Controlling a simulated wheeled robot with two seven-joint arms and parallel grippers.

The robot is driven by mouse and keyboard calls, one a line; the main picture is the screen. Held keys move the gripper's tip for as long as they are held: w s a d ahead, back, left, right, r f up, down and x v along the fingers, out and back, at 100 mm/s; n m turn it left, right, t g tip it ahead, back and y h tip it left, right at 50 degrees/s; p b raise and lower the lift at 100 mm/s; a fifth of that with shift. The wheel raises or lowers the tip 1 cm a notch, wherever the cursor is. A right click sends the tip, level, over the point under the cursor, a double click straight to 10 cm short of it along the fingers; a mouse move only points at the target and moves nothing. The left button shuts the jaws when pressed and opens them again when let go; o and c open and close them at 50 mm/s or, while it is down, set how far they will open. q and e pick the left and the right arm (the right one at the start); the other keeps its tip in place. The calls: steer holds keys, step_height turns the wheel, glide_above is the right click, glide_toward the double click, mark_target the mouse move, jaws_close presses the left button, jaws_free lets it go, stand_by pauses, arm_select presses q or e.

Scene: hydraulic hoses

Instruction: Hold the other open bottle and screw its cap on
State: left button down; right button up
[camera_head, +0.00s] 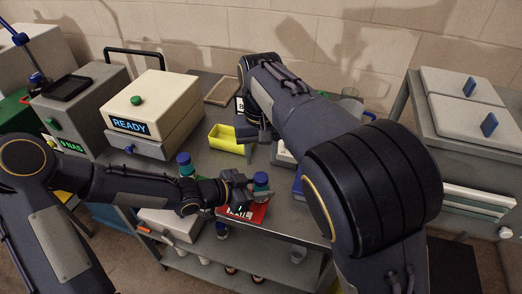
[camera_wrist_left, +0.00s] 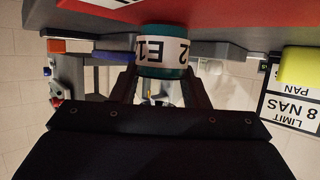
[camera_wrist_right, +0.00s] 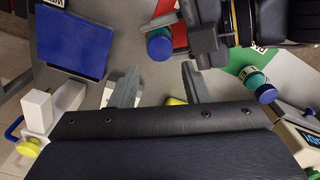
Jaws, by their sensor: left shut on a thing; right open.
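A teal bottle with a white label and a blue cap on top (camera_head: 261,179) is at the red mat (camera_head: 256,213). My left gripper (camera_head: 243,189) is shut on this bottle; its label shows between the fingers in the left wrist view (camera_wrist_left: 162,58), and the blue cap in the right wrist view (camera_wrist_right: 160,47). How tightly the cap sits I cannot tell. A second teal bottle with a blue cap (camera_head: 184,159) stands to the left, behind my left forearm; it also shows in the right wrist view (camera_wrist_right: 252,77). My right gripper (camera_wrist_right: 158,78) is open and empty, above the bench behind the held bottle.
A yellow bin (camera_head: 228,143) lies behind the held bottle. A blue flat piece (camera_wrist_right: 72,42) lies to the right of the red mat in the head view. A cream machine reading READY (camera_head: 150,110) stands at the back left. My right arm covers much of the bench's right side.

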mark_target(260, 177)
steer(key=n, duration=0.3)
steer(key=shift+r, duration=0.15)
steer(key=shift+f, duration=4)
steer(key=shift+c, duration=0.4)
steer(key=c, duration=0.7)
steer(key=o, duration=1.1)
steer(key=shift+o, duration=0.2)
steer(key=shift+a, duration=0.15)
